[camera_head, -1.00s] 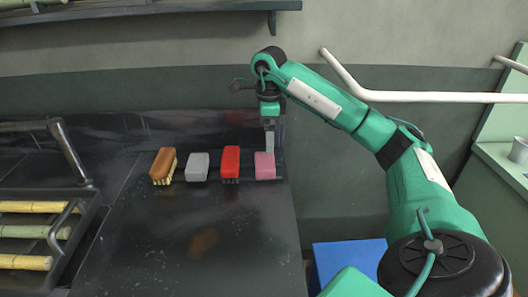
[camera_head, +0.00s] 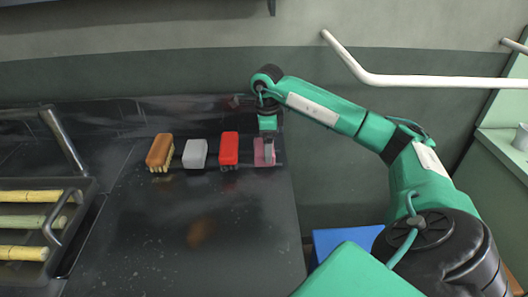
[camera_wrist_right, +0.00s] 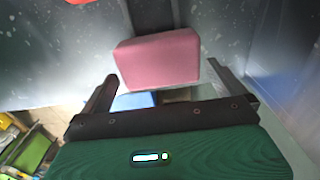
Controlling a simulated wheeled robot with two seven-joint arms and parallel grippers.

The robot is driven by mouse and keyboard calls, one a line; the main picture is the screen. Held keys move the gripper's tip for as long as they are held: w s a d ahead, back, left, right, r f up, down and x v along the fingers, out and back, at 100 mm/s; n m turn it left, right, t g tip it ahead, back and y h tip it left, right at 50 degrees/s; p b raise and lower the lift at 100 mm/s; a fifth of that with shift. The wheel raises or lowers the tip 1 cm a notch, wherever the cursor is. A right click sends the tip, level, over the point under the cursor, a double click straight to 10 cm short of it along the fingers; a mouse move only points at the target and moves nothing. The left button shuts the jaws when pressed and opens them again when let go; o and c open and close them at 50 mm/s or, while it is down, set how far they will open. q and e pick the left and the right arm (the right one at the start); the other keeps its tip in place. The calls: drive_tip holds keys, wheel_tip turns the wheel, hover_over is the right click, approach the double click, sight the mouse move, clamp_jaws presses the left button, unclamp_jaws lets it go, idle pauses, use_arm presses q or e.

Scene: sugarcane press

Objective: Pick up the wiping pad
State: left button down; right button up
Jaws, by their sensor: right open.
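The pink block-shaped pad (camera_head: 259,158) lies on the dark counter at the right end of a row of cleaning tools. My right gripper (camera_head: 267,152) is over it, with a finger partly covering it in the head view. In the right wrist view the pink pad (camera_wrist_right: 158,60) shows ahead of and between the two spread fingers of my right gripper (camera_wrist_right: 162,72). I see a gap to each finger, and cannot tell whether the fingertips reach down beside the pad. My left gripper is not in view.
A red brush (camera_head: 229,149) is just left of the pink pad, then a grey block (camera_head: 195,153) and a brown brush (camera_head: 160,151). A rack with cane sticks (camera_head: 30,222) stands at the left. The counter's front is clear. A blue box (camera_head: 343,243) is beyond its right edge.

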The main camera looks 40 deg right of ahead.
wheel_tip(320, 180, down, 2)
drive_tip(key=shift+f, duration=0.2)
drive_tip(key=c, duration=0.7)
wheel_tip(320, 180, up, 10)
drive_tip(key=shift+r, duration=0.1)
